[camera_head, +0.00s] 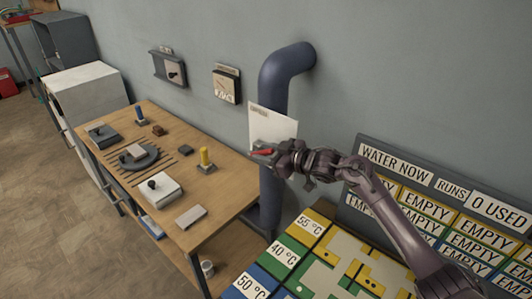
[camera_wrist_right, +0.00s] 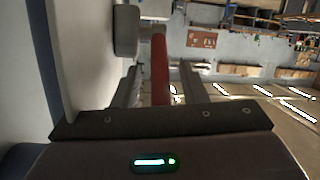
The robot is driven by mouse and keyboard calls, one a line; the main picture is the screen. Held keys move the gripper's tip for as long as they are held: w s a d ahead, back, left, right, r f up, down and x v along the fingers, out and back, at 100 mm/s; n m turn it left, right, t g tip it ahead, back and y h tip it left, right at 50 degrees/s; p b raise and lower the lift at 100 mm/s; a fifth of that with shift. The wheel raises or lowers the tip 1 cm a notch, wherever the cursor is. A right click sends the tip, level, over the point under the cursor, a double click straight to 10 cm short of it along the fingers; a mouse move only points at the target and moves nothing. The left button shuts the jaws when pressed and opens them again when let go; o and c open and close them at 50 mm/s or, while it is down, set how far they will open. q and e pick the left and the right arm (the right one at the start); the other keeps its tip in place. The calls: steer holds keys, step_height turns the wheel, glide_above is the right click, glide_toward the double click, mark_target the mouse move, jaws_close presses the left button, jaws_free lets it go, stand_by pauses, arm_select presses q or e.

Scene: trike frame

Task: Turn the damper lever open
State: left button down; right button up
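The damper lever (camera_head: 262,152) is a small red bar in front of a white plate (camera_head: 272,121) on the dark blue vertical pipe. In the right wrist view the red lever (camera_wrist_right: 160,68) runs out from a grey hub (camera_wrist_right: 127,30). My right gripper (camera_head: 272,150) is at the lever, in front of the plate. In the wrist view its two fingers (camera_wrist_right: 162,84) stand apart on either side of the lever, with gaps showing. The gripper partly hides the lever and hub in the head view. My left gripper is not in view.
The blue pipe (camera_head: 272,203) bends into the wall. A wooden table (camera_head: 226,178) with small devices stands to the left. A coloured board (camera_head: 325,262) with temperature labels and a "WATER NOW" sign panel (camera_head: 397,163) lie below and right of my arm.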

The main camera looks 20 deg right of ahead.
steer(key=shift+s+d, duration=0.25)
steer(key=b+v, duration=0.2)
steer(key=v, duration=0.5)
steer(key=shift+b, duration=0.35)
steer(key=shift+r, duration=0.1)
